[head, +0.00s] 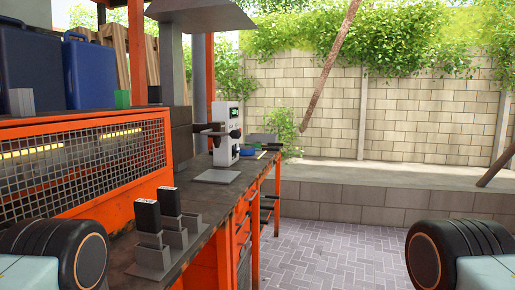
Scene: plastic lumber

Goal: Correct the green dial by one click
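A white upright control panel (226,146) stands on the workbench, right of the picture's middle-left. It has a small green-lit display (234,112) near its top and dark knobs or fittings below it. A dark part sticks out to the panel's left. I cannot make out which of the small fittings is the green dial or how it is set. The rounded black and pale blue parts at the two bottom corners are links of my own arms. Neither of my grippers shows in this view.
The workbench (200,245) runs along the left, with black blocks in grey holders (160,235) near its front. A blue round item (247,150) lies beside the panel. Blue cases (90,73) stand above a wire-mesh guard (90,160). The paved floor (335,250) at right is clear.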

